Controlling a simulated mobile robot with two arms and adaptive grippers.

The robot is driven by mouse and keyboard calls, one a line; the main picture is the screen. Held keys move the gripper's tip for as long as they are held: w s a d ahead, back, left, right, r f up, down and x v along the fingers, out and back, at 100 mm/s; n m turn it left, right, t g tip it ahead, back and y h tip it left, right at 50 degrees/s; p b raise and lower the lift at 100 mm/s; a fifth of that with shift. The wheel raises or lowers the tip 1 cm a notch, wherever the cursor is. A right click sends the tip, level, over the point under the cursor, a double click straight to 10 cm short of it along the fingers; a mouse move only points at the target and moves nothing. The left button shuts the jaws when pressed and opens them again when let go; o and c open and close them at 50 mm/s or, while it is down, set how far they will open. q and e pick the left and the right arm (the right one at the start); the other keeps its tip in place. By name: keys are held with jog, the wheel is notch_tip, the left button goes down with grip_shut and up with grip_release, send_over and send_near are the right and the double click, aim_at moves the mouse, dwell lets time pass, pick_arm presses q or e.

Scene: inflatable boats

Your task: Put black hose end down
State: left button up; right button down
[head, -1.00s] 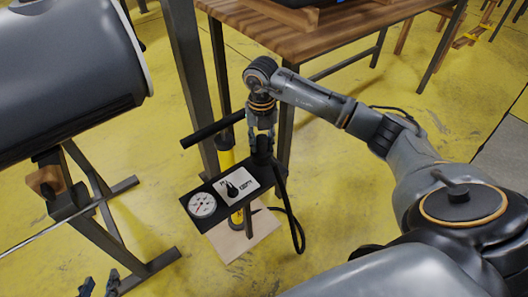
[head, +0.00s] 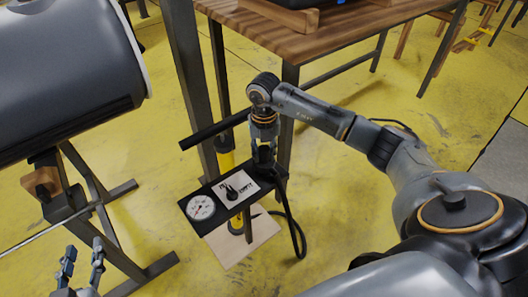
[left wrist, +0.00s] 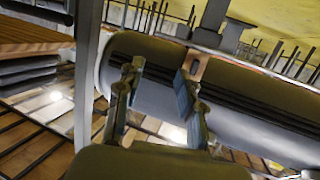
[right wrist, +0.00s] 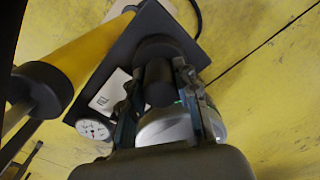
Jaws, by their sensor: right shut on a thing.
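The black hose end (right wrist: 158,82) is between the fingers of my right gripper (right wrist: 160,85), which is shut on it. In the head view my right gripper (head: 264,152) points down at the far right end of the pump's black control plate (head: 208,222). The black hose (head: 297,238) loops down from there towards the floor. The fingers partly hide the hose end, and I cannot tell whether it touches the plate. My left gripper (head: 82,262) is open and empty at the lower left; its spread fingers also show in the left wrist view (left wrist: 158,95).
The pump has a yellow cylinder (head: 226,160), a black handle bar (head: 214,130) and a white gauge (head: 200,208). A wooden table (head: 290,38) stands behind. A grey inflatable tube (head: 65,75) on a dark stand (head: 100,205) is at left.

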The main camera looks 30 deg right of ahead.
jog(key=c, duration=1)
grip_release()
